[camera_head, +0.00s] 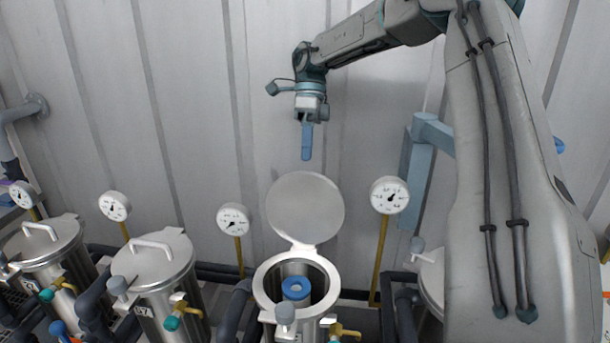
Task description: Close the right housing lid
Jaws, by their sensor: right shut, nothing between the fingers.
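The open housing lid (305,207) is a round grey metal disc. It stands raised on its hinge at the back of an open steel vessel (262,287). Inside the vessel a blue-topped cartridge (296,288) with a pale body shows. My right gripper (306,155) is shut and empty, with its blue fingers pointing down. In the picture it is just above the upper edge of the lid, with a gap between them. How far it is from the lid in depth I cannot tell. My left gripper is out of view.
Two vessels with closed, handled lids stand to the left, one nearer (150,262) and one farther (40,238). Gauges on yellow stems flank the open vessel, left (233,219) and right (389,195). My right arm hides much of another vessel (431,277). A ribbed wall (190,110) stands behind.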

